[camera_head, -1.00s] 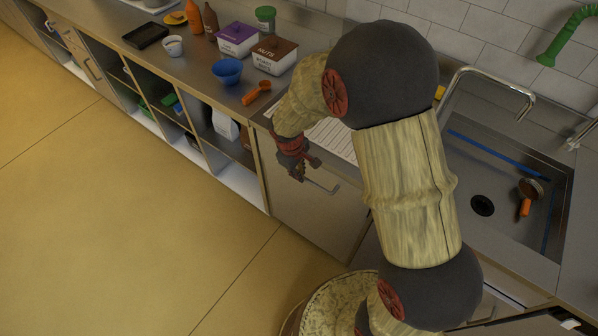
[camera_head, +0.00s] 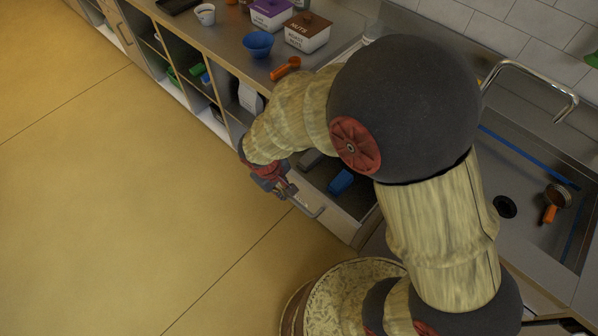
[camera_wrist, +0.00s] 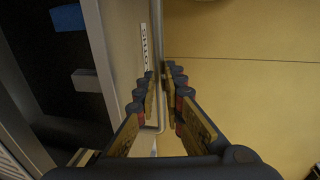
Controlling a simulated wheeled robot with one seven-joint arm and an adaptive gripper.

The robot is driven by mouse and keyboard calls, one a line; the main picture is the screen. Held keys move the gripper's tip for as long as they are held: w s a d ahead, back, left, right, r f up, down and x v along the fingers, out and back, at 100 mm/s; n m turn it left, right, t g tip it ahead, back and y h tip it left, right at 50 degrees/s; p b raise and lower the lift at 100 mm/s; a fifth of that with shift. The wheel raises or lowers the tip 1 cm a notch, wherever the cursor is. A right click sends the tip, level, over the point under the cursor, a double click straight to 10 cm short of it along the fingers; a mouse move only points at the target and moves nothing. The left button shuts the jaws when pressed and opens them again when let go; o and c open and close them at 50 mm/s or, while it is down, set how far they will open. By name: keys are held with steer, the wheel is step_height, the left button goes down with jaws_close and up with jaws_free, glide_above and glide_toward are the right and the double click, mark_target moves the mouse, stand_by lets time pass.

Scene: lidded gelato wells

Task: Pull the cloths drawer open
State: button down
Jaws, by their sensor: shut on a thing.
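The cloths drawer (camera_head: 330,221) is pulled out from the counter, and its dark inside shows. A blue block-like thing (camera_head: 341,182) and a grey one lie in it; the blue one also shows in the wrist view (camera_wrist: 86,80). My gripper (camera_head: 284,191) is at the drawer's front, shut on its bar handle (camera_head: 312,209). In the wrist view my gripper (camera_wrist: 164,108) has its fingers on either side of the handle (camera_wrist: 160,122). A white label (camera_wrist: 145,46) is on the front's top edge. Part of the drawer is hidden behind my arm.
Open shelves (camera_head: 185,75) run under the counter to the left. A blue bowl (camera_head: 258,44), an orange scoop (camera_head: 286,68) and a nuts tub (camera_head: 307,33) stand on the counter. The sink (camera_head: 520,190) is at the right. The floor before the drawer is clear.

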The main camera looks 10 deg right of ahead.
steer(key=s+a, duration=0.6)
steer(key=a, duration=0.2)
steer(key=shift+a, duration=0.25)
steer(key=c, duration=1.9)
jaws_free()
steer(key=r, duration=0.4)
steer(key=s+a+r, duration=0.1)
steer(key=r, duration=0.6)
steer(key=shift+s+a+r, duration=0.25)
steer(key=shift+a+r, duration=0.1)
steer(key=shift+a, duration=0.05)
